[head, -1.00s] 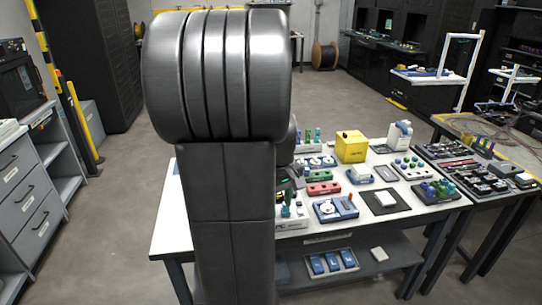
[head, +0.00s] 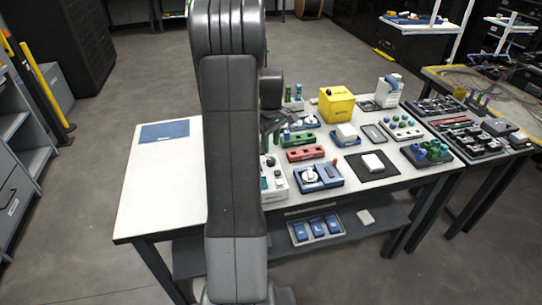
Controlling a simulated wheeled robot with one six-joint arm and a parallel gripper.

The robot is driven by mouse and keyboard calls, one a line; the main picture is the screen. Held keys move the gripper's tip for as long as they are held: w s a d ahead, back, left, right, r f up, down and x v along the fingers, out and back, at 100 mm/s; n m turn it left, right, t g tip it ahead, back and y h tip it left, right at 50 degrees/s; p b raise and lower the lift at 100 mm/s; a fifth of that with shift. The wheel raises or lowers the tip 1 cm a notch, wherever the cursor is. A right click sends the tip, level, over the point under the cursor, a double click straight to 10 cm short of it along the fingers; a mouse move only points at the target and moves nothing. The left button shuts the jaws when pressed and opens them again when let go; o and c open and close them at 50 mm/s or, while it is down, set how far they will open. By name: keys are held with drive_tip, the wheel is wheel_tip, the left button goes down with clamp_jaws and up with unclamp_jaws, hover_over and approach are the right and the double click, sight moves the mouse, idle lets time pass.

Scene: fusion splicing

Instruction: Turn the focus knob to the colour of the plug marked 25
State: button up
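A blue unit with a round white dial (head: 308,175) and a small red-tipped lever sits near the front of the white table. A second blue unit with a pale round part (head: 307,122) sits farther back. I cannot tell which carries the focus knob. No number 25 is readable.
A lower shelf holds a blue-celled tray (head: 315,229).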

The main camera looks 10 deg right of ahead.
sight(271, 159)
wheel_tip(271, 159, down, 6)
drive_tip(key=shift+f, duration=0.25)
drive_tip(key=c, duration=0.7)
